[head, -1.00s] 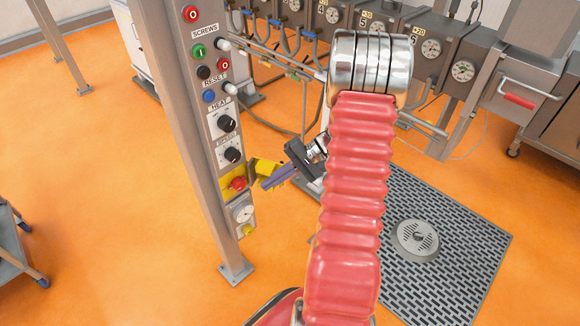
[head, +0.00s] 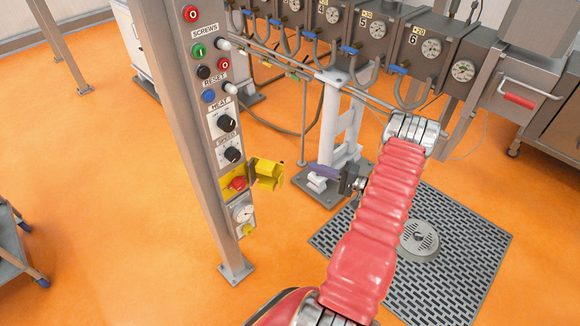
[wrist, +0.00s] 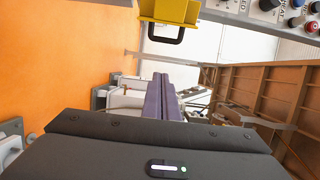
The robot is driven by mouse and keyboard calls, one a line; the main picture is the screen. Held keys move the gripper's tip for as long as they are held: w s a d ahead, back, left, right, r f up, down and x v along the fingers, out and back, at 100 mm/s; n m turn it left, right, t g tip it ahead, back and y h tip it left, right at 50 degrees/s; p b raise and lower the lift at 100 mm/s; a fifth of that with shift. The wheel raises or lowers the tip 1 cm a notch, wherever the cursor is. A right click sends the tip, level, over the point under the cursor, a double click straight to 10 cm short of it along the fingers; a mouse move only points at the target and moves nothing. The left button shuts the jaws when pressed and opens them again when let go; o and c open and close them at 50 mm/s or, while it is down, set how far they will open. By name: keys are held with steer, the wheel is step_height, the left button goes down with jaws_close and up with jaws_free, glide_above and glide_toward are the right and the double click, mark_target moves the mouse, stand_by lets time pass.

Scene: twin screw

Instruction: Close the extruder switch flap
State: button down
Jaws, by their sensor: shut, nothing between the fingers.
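The yellow switch flap (head: 267,174) stands swung open, sticking out to the right of the control post. Behind its hinge side the red knob (head: 237,184) of the extruder switch is uncovered on a yellow plate. In the wrist view the yellow flap (wrist: 170,12) shows at the top, cut by the frame edge, with a dark loop below it. My gripper (head: 312,170) is to the right of the flap with a clear gap between them. Its purple fingers (wrist: 164,98) are together and empty in the wrist view.
The grey control post (head: 185,130) carries several buttons and dials, including a black dial (head: 232,154) just above the switch. A white support stand (head: 340,125) rises behind my gripper. Pipes and gauges line the back.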

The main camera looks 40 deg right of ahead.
steer(key=shift+d+r, duration=0.15)
steer(key=shift+d, duration=0.05)
steer(key=shift+w, duration=0.1)
steer(key=x, duration=1)
steer(key=shift+s+a, duration=1.3)
steer(key=shift+a, duration=0.3)
